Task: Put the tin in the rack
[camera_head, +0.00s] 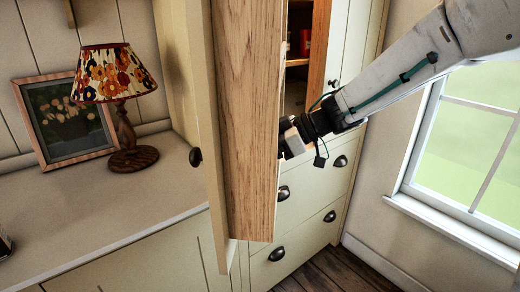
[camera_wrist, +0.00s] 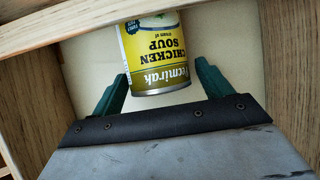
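In the wrist view, the tin (camera_wrist: 158,55) is a yellow and white chicken soup can, with its label upside down in the picture. It is inside a wood-sided compartment with a cream back, which appears to be the rack (camera_wrist: 35,105). My gripper (camera_wrist: 162,72) has its green fingers on either side of the tin. They look spread, with a gap at the right; contact at the left is unclear. In the head view, the rack (camera_head: 248,120) shows as a tall wooden side on the open cupboard door. My gripper (camera_head: 288,137) reaches in behind its right edge; the tin is hidden there.
The open cupboard (camera_head: 297,85) behind has shelves with a red item (camera_head: 305,42). Drawers (camera_head: 303,215) lie below. A lamp (camera_head: 118,95) and framed picture (camera_head: 66,118) stand on the counter (camera_head: 80,205) at left. A window (camera_head: 465,150) is at right.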

